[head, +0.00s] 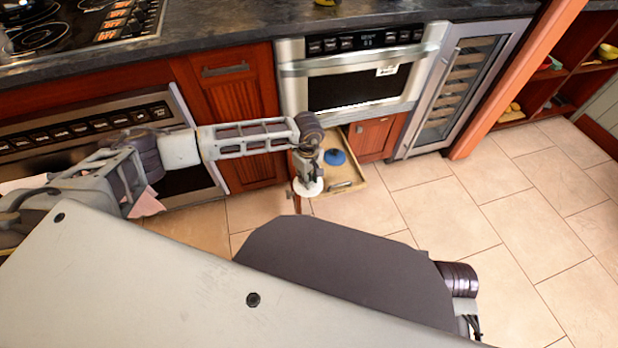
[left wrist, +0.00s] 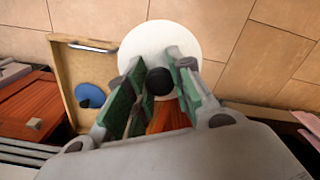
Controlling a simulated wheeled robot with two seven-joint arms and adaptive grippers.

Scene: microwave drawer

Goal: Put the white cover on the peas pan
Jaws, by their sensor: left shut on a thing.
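The white cover (head: 309,189) is a round disc with a black knob, clear in the left wrist view (left wrist: 160,38). My left gripper (head: 307,176) is above the cover, at the left part of the open drawer. In the left wrist view its green-padded fingers (left wrist: 158,84) are on both sides of the black knob (left wrist: 159,82), shut on it. The cover overlaps the drawer's edge in both views; its height above it is hard to tell. I cannot make out the peas pan. My right gripper is not in view.
The cooktop (head: 75,28) is at the upper left. A wine cooler (head: 465,80) stands right of the microwave. The tiled floor at right is clear.

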